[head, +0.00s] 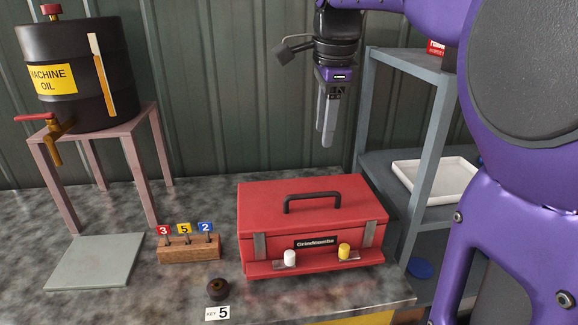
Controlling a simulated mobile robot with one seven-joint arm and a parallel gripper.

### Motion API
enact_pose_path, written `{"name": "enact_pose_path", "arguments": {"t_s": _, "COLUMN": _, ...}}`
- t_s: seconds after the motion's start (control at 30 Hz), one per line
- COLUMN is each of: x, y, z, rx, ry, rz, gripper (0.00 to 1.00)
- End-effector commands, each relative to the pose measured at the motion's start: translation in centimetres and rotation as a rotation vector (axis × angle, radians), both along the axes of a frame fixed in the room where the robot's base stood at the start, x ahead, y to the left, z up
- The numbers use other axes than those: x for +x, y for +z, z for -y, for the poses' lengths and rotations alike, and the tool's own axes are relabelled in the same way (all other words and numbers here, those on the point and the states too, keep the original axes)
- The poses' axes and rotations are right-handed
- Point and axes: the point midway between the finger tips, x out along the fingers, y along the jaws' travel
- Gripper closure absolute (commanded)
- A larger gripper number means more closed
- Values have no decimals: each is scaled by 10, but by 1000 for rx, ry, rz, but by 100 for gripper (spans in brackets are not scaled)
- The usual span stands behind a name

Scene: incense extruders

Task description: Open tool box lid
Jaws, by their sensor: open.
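A red tool box (268,229) stands on the mottled grey bench, its lid (262,202) closed. A dark handle (313,198) lies along the lid's top. Two metal latches show on the front, one at the left (260,246) and one at the right (369,233). A white knob (290,258) and a yellow knob (344,251) sit low on the front. My gripper (327,138) hangs above and behind the box, fingers pointing down, apart from it and empty. The fingers overlap in this view.
A wooden block (189,249) with tags 3, 5 and 2 stands left of the box. A dark round piece (218,289) and a "KEY 5" card (217,313) lie in front. An oil drum (80,75) stands on a pink stand at left. A grey shelf (427,150) with a white tray (437,199) is at right.

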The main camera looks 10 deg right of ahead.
Motion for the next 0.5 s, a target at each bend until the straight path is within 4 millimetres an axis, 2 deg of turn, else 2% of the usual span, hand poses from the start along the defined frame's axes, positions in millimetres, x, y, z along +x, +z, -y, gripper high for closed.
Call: {"name": "enact_pose_path", "arguments": {"t_s": 0.5, "x": 21, "y": -111, "z": 0, "rx": 2, "ry": 1, "rz": -3, "gripper": 53}}
